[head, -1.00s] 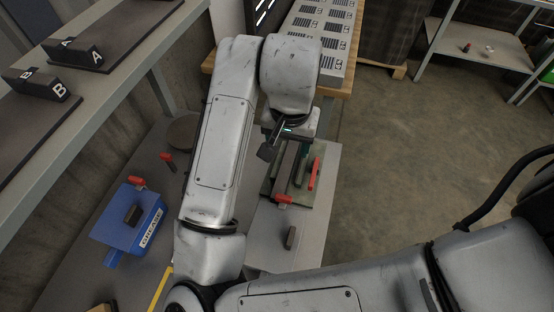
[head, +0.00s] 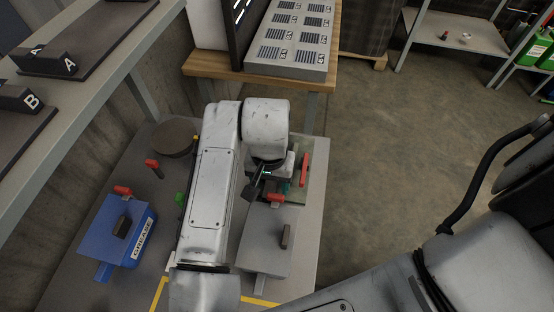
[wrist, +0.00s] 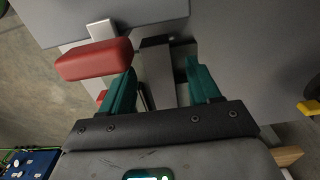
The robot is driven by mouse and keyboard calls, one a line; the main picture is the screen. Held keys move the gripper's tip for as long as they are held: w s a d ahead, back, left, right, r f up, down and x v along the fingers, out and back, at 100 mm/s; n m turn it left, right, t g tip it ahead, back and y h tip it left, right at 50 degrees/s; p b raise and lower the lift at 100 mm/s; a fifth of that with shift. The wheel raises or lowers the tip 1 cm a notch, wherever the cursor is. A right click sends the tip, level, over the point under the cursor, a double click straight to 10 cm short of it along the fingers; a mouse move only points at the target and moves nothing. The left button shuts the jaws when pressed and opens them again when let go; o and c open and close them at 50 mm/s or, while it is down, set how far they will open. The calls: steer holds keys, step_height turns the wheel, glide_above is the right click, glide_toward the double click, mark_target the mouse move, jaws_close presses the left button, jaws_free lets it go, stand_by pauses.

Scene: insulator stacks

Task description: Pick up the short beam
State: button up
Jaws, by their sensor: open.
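My gripper (head: 277,186) hangs low over the far part of the grey bench, its teal fingers pointing down. In the wrist view the open fingers (wrist: 161,70) stand on either side of a narrow grey bar (wrist: 158,75) with a dark end. The bar looks like the short beam, but I cannot tell for sure. Whether the fingers touch it is unclear, and its lower end is hidden by the gripper. In the head view my arm and gripper cover most of that spot.
A red handle (wrist: 95,60) is close beside the left finger; another red bar (head: 304,169) stands right of the gripper. A blue grease box (head: 110,240) is left. Shelves with A and B blocks (head: 60,65) rise left.

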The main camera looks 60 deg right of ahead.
steer(key=shift+f, duration=0.7)
steer(key=shift+c, duration=0.3)
jaws_close()
